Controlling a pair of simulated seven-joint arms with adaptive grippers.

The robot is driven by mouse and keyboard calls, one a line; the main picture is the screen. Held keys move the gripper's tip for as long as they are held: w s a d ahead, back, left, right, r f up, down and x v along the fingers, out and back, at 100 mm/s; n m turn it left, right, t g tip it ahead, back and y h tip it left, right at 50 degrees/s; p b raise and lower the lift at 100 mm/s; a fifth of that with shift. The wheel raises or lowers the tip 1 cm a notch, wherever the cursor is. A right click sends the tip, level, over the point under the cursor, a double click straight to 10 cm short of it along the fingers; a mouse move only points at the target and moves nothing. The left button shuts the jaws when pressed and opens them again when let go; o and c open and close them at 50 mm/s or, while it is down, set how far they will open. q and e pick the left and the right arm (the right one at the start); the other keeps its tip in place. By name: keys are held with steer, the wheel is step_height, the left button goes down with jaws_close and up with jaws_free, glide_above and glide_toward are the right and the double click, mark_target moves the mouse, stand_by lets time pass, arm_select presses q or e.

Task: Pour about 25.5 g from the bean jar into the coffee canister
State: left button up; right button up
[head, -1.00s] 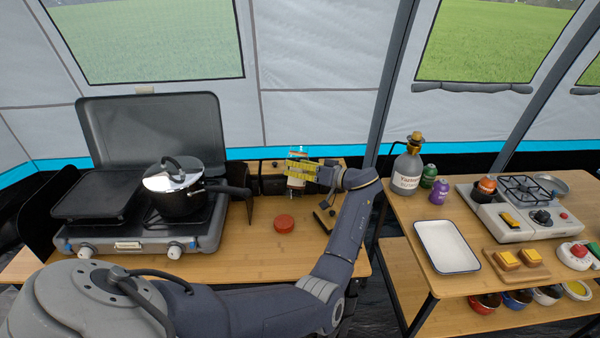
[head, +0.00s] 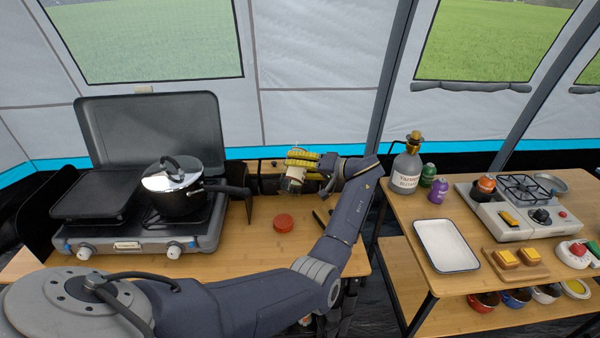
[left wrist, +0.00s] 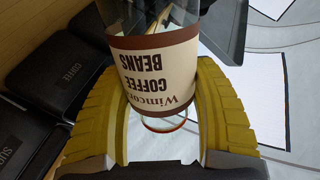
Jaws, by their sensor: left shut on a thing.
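My left gripper (head: 301,162) has yellow ribbed fingers and is shut on the bean jar (head: 294,183), above the back of the left table. The jar looks tilted, its clear end lower and to the left. In the left wrist view the jar (left wrist: 155,72) sits between both fingers; its cream and brown label reads "Coffee Beans" upside down. No falling beans can be made out. The coffee canister (left wrist: 68,78) is a black box marked "COFFEE" at left in the wrist view. In the head view the gripper and jar partly hide the black canisters. My right gripper is not in view.
Another black canister (left wrist: 28,138), marked "SU…", stands beside the coffee one. A round red lid (head: 284,223) lies on the table. A camp stove (head: 130,235) with a pressure cooker (head: 178,195) is at left. A second table (head: 400,215) stands at right.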

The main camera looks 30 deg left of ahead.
arm_select(q)
steer(key=shift+f+m+g, duration=0.2)
steer(key=shift+m+g, duration=0.2)
steer(key=shift+m, duration=0.6)
steer(key=shift+f+m+g+h, duration=0.2)
steer(key=shift+m+g+h, duration=0.15)
steer(key=shift+m, duration=0.35)
steer(key=shift+w+a+r+m+g, duration=0.1)
steer(key=shift+w+r+m+g, duration=0.15)
steer(key=shift+r+m+g, duration=0.45)
steer(key=shift+w+a+r+m+g+h, duration=0.15)
steer(key=shift+r+m, duration=0.1)
steer(key=shift+m, duration=0.2)
steer(key=shift+w+d+r+m, duration=0.1)
steer(key=shift+w+r+m, duration=0.15)
steer(key=shift+m, duration=0.15)
steer(key=shift+w+a+r+m+g+h, duration=0.1)
steer(key=shift+r+m, duration=0.15)
steer(key=shift+m, duration=0.2)
steer(key=shift+r, duration=0.15)
steer(key=shift+s+d+f+n+t, duration=0.15)
steer(key=shift+s+f+n+t, duration=0.1)
steer(key=shift+f+n, duration=0.3)
steer(key=shift+s+d+f+n+t, duration=0.15)
steer(key=shift+s+f+n+t, duration=0.1)
steer(key=shift+f+n, duration=0.3)
steer(key=shift+s+a+f+n+t, duration=0.15)
steer(key=shift+f+n+t, duration=0.15)
steer(key=shift+n, duration=0.2)
